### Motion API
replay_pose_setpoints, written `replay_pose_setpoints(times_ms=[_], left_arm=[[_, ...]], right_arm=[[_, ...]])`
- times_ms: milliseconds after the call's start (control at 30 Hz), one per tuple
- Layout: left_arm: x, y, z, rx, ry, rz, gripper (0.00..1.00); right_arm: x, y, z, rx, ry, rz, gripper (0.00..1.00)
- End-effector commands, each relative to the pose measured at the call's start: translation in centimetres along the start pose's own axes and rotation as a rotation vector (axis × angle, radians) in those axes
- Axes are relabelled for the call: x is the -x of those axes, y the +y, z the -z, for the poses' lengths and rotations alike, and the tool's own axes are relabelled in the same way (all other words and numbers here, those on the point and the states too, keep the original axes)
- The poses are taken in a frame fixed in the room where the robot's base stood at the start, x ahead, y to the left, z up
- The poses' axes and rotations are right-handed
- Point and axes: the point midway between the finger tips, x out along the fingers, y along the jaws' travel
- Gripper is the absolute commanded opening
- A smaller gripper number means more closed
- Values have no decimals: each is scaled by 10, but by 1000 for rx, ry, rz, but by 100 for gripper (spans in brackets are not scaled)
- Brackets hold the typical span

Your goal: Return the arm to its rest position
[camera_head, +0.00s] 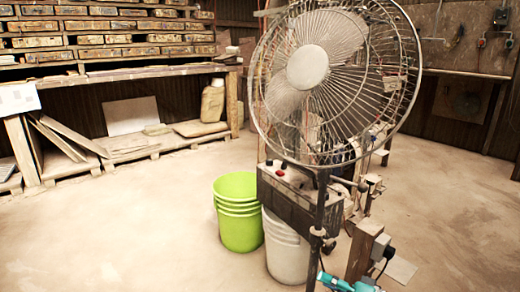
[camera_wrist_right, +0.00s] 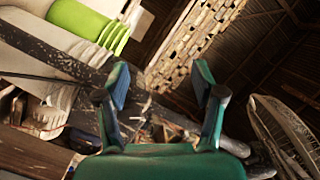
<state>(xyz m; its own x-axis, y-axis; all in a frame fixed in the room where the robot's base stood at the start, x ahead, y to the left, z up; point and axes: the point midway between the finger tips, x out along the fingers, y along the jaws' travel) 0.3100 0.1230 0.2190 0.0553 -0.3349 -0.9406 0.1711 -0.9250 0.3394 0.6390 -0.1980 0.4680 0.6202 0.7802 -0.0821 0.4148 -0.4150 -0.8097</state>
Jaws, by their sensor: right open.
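My right gripper (camera_head: 345,285) shows only as a small teal piece at the bottom edge of the head view, in front of the lower part of the fan's stand. In the right wrist view its two teal fingers (camera_wrist_right: 162,78) stand apart with nothing between them. Most of the right arm is out of the frame. My left gripper and arm are in neither view.
A large wire fan (camera_head: 308,67) stands close by on a dark post (camera_head: 321,205). Stacked green buckets (camera_head: 238,222) and a white bucket (camera_head: 285,250) are beside it. Open dusty floor (camera_head: 120,230) lies to the left. Shelves of moulds (camera_head: 105,38) line the back.

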Motion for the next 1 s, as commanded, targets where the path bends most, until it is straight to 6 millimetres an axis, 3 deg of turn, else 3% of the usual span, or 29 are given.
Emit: replay_pose_setpoints(times_ms=[100,233,367,500,600,700,833,1000], left_arm=[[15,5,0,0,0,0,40],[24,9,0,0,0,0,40],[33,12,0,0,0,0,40],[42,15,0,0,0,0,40],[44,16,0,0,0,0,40],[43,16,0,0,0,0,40],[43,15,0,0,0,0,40],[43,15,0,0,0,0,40]], right_arm=[[-18,-15,-88,-76,-250,-33,68],[-9,-23,-188,-165,-539,-126,68],[30,-31,-281,-226,-826,-277,68],[96,-35,-361,-208,-1086,-505,68],[133,-31,-389,-151,-1148,-657,68],[149,-24,-398,-114,-1104,-760,68],[147,-18,-394,-109,-976,-833,68],[129,-3,-373,-204,-750,-921,68]])
